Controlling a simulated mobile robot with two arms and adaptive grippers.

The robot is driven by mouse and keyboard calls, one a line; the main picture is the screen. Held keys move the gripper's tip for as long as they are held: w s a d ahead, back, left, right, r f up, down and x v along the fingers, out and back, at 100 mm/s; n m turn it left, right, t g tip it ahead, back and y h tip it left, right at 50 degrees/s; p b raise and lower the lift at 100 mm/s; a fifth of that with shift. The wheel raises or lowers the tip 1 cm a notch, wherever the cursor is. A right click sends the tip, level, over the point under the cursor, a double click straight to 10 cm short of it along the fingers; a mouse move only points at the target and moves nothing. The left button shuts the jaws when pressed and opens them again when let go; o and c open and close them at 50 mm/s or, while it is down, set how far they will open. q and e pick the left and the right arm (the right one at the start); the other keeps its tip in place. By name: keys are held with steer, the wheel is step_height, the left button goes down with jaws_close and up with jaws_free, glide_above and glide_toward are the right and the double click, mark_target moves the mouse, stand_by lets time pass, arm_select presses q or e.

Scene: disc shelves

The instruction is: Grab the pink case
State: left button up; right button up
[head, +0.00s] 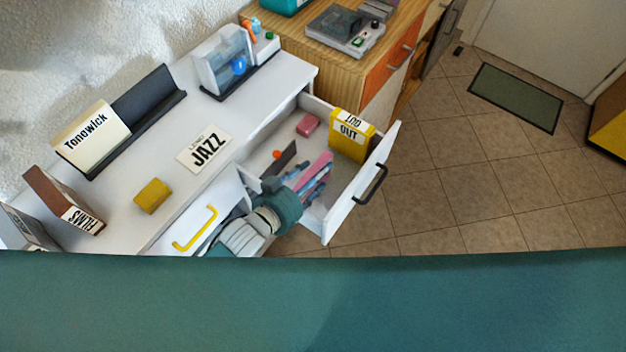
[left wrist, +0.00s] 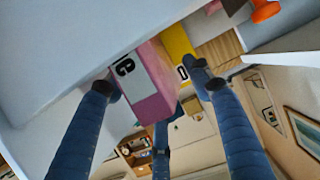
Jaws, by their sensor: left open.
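The pink case (head: 318,163) lies in the open white drawer, partly hidden by my fingers. In the left wrist view the pink case (left wrist: 150,72) shows a white label with dark letters, cut off. My left gripper (head: 308,182) reaches into the drawer with its blue fingers around the case. In the left wrist view the open left gripper (left wrist: 157,87) has fingertips on both sides of the case. The left fingertip is close to the case; I cannot tell whether it touches. My right gripper is not in view.
The drawer (head: 350,201) also holds a yellow "OUT" box (head: 350,143), a small pink-red block (head: 307,124), a dark flat piece (head: 281,161) and an orange knob (head: 277,155). The white desktop above carries a "JAZZ" card (head: 205,149) and a yellow block (head: 153,196).

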arm_select(q)
steer(key=shift+c, duration=0.5)
jaws_close()
